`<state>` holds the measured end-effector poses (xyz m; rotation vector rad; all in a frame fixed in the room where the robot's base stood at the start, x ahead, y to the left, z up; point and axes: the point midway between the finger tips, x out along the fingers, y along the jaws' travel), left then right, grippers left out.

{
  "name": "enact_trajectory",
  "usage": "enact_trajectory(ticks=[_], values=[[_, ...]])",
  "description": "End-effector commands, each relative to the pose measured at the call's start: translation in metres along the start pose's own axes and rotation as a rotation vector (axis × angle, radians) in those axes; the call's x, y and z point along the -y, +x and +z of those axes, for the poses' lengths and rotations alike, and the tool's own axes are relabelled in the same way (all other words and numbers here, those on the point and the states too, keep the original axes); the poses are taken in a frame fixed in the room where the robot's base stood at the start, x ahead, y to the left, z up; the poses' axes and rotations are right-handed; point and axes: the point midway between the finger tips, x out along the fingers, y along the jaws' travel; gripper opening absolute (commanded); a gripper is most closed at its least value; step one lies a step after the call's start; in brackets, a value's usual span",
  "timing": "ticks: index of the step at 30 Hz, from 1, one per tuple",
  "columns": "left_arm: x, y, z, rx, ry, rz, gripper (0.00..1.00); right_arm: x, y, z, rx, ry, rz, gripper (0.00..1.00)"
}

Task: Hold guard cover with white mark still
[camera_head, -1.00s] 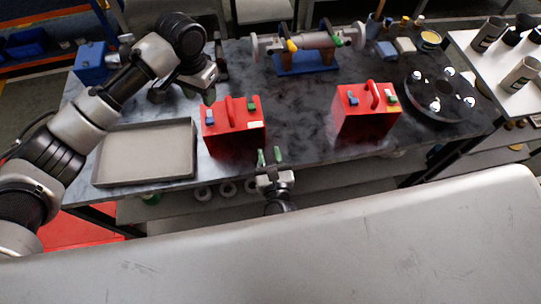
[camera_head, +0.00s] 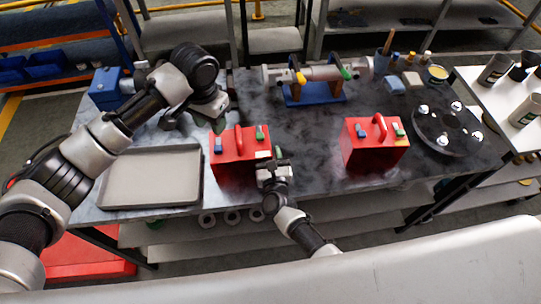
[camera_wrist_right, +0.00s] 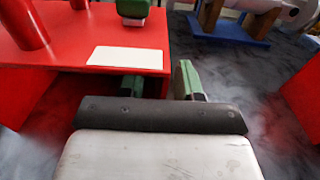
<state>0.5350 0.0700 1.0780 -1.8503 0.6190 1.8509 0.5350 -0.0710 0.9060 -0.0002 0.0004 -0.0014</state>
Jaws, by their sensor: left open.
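The red guard cover with the white mark (camera_head: 228,172) stands on the dark bench top, left of centre. It has a red handle and blue and green parts on top. Its white mark (camera_wrist_right: 125,58) shows large in the right wrist view. My right gripper (camera_head: 271,159) is at the cover's front right corner. In the right wrist view its green fingers (camera_wrist_right: 160,83) are apart, one over the red face and one just right of the edge; contact is unclear. My left gripper (camera_head: 219,124) hangs above and behind the cover's left side, open, fingertips partly hard to see.
A second red cover (camera_head: 365,154) stands to the right. A grey tray (camera_head: 151,203) lies to the left. A shaft on a blue stand (camera_head: 313,94) is behind, and a dark round plate (camera_head: 437,144) with shiny knobs is at right. Bare bench lies between the covers.

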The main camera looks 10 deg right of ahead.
Motion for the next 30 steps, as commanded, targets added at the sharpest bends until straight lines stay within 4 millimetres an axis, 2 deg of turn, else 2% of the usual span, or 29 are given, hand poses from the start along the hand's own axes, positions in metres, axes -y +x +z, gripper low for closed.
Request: enact_trajectory(ticks=[1,8,16,18,20,30], values=[[0.0000,0.0000,0.0000,0.000,0.000,0.000,0.43,-0.0001,-0.0001,0.0001,0.000,0.000,0.000,0.34],[0.0000,0.0000,0.0000,0.000,0.000,0.000,0.43,-0.0001,-0.0002,0.0002,0.000,0.000,0.000,0.00],[0.0000,0.0000,0.0000,0.000,0.000,0.000,0.43,-0.0001,-0.0003,0.0002,0.000,0.000,0.000,0.00],[0.0000,0.0000,0.0000,0.000,0.000,0.000,0.43,-0.0001,-0.0003,0.0001,0.000,0.000,0.000,0.15],[0.0000,0.0000,0.0000,0.000,0.000,0.000,0.43,-0.0001,-0.0003,0.0001,0.000,0.000,0.000,0.21],[0.0000,0.0000,0.0000,0.000,0.000,0.000,0.43,0.0000,-0.0003,0.0001,0.000,0.000,0.000,0.21]])
